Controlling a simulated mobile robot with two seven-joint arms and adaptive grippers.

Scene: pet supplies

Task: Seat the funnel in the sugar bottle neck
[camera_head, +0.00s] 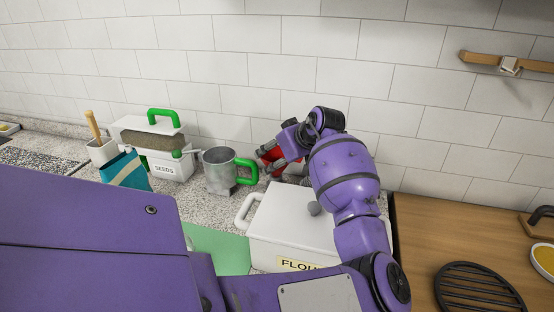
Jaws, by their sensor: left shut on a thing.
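My left gripper (275,158) is above and behind the back left corner of the white FLOUR box, near the tiled wall. It is shut on a red thing (268,154), of which only a small part shows between and beside the fingers. I cannot tell from this view whether the red thing is the funnel. I cannot make out the sugar bottle; my arm and the box hide the area below and behind the gripper. My right gripper is not in view.
A metal cup with a green handle (218,171) stands left of the gripper, close by. The white FLOUR box (275,225) is in front. Further left are a SEEDS box (172,167), a teal packet (126,171) and a white pot (101,151). A wooden board (430,230) lies right.

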